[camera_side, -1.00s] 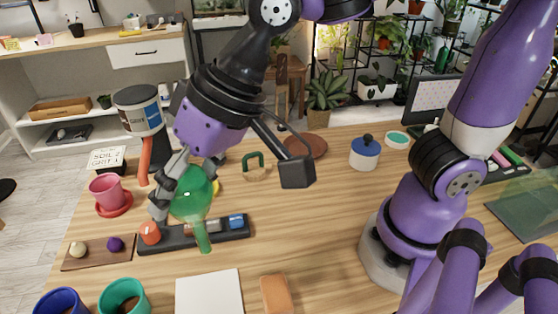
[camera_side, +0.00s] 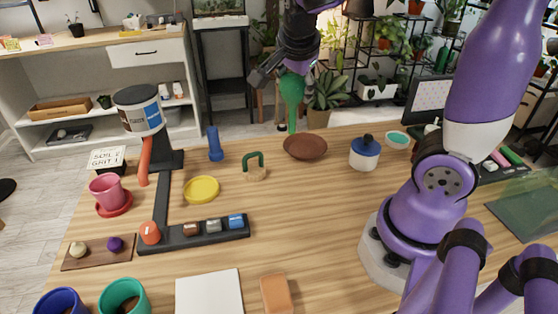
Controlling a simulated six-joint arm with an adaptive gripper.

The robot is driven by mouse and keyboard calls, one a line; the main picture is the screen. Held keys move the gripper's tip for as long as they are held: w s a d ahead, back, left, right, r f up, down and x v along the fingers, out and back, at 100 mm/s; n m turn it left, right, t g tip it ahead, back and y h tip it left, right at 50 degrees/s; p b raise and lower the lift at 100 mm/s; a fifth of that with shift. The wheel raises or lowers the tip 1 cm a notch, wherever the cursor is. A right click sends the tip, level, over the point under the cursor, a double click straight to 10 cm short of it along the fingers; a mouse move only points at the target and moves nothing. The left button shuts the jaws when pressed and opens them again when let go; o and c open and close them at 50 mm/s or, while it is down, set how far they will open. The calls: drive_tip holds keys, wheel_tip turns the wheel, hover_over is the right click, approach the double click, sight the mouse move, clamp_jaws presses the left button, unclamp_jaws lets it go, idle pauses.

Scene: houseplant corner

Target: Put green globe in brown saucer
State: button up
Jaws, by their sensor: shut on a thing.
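The green globe (camera_side: 291,90) is a translucent green bulb with a narrow stem pointing down. My gripper (camera_side: 282,76) is shut on its upper part and holds it upright in the air. The brown saucer (camera_side: 305,148) is a shallow round dish lying on the wooden table towards the back. In the picture the stem's lower end shows just above the saucer's left back rim. The globe is clear of the table, though its exact distance from the saucer is hard to tell.
A green arch on a small block (camera_side: 254,168) stands left of the saucer, and a blue-and-white lidded jar (camera_side: 364,153) stands right of it. A yellow dish (camera_side: 202,189), a blue upright piece (camera_side: 215,145) and a black tray (camera_side: 194,233) lie further left. The middle table is clear.

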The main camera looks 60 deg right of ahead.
drive_tip(key=d+f, duration=0.7)
drive_tip(key=f, duration=0.1)
drive_tip(key=shift+s, duration=0.15)
drive_tip(key=shift+f, duration=0.15)
drive_tip(key=o, duration=1.2)
